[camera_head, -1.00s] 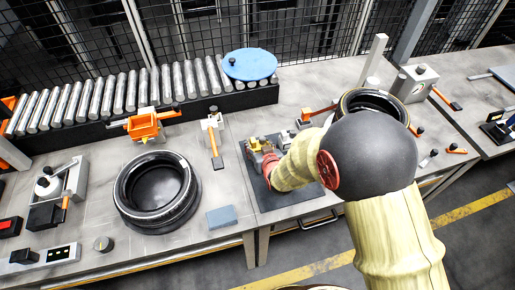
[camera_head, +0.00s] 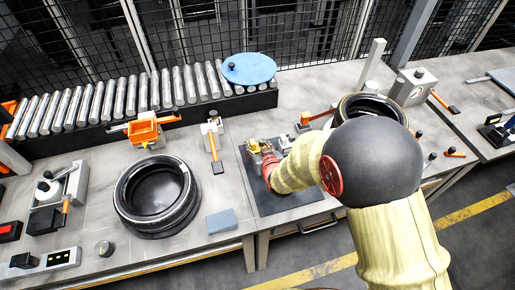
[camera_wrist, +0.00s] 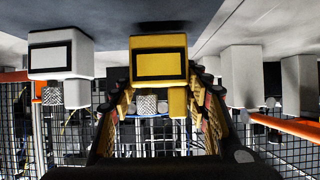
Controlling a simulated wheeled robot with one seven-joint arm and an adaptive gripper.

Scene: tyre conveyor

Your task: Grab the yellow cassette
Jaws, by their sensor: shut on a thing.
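The yellow cassette (camera_wrist: 158,58) is a small block with a dark framed face, in the middle of the wrist view. In the head view it (camera_head: 254,146) is at the dark mat (camera_head: 290,201) on the middle table, partly hidden by my gripper. My gripper (camera_wrist: 160,88) has one finger on each side of the cassette and is shut on it. In the head view my gripper (camera_head: 266,160) is partly hidden by my wrist. I cannot tell whether the cassette touches the mat.
A white cassette-like block (camera_wrist: 61,55) stands beside the yellow one. A black tyre (camera_head: 157,195) and a blue-grey block (camera_head: 221,221) lie to the left on the table. Another tyre (camera_head: 372,106) is behind my arm. A roller conveyor (camera_head: 130,96) with a blue disc (camera_head: 249,68) runs along the back.

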